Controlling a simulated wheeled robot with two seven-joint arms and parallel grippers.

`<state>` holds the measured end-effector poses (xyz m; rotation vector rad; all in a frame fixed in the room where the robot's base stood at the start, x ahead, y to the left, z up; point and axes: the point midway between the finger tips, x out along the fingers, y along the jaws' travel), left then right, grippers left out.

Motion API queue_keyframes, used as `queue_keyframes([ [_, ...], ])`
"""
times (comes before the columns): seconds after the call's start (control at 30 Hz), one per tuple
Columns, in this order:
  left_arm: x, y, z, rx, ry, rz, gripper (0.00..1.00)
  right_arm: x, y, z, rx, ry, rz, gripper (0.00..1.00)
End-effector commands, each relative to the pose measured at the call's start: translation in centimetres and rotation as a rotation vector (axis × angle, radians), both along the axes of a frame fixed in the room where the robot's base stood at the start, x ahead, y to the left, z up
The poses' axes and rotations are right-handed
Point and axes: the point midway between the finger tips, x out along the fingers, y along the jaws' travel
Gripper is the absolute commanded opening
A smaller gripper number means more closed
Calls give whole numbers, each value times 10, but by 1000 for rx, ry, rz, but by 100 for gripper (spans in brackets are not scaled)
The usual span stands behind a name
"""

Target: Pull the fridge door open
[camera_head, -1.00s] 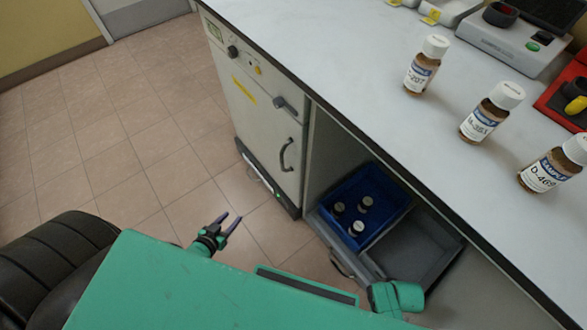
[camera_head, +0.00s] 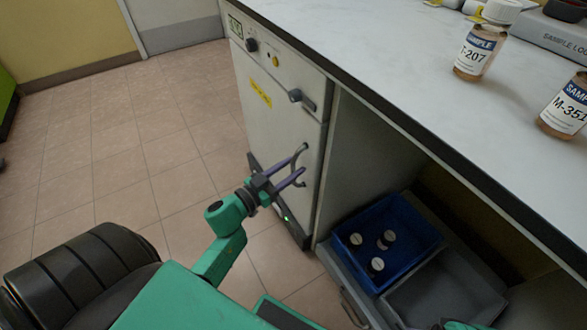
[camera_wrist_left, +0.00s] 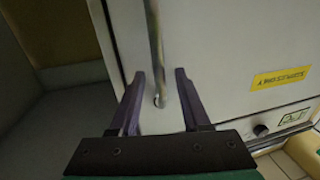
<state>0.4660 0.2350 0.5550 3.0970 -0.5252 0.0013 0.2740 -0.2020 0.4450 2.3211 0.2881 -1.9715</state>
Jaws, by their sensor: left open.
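The fridge (camera_head: 273,115) is a pale grey cabinet under the counter, and its door looks shut. A curved metal handle (camera_wrist_left: 155,40) stands on the door. My left gripper (camera_head: 303,160) is open at the handle in the head view. In the left wrist view my left gripper (camera_wrist_left: 160,75) has its two purple fingers on either side of the handle bar, with gaps showing on both sides. My right gripper is not in view.
A blue bin (camera_head: 350,240) with several capped bottles sits in an open drawer right of the fridge, beside a grey bin (camera_head: 445,300). Labelled sample bottles (camera_head: 484,45) stand on the white counter (camera_head: 400,60). The tiled floor (camera_head: 150,150) left of the fridge is clear.

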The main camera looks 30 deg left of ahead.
Motion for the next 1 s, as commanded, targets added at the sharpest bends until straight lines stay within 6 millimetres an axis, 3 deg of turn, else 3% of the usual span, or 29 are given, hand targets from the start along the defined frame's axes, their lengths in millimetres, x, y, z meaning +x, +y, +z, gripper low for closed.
queue_keyframes([
  [0.1,10,-3,0,1,0,0,47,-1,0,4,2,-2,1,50],
  [0.33,11,-4,0,0,1,0,47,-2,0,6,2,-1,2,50],
  [0.37,11,-4,0,0,1,1,39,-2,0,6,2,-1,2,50],
  [0.47,11,-4,0,0,1,1,1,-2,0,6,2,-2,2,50],
  [1.0,10,-4,0,-1,1,0,0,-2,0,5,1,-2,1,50],
])
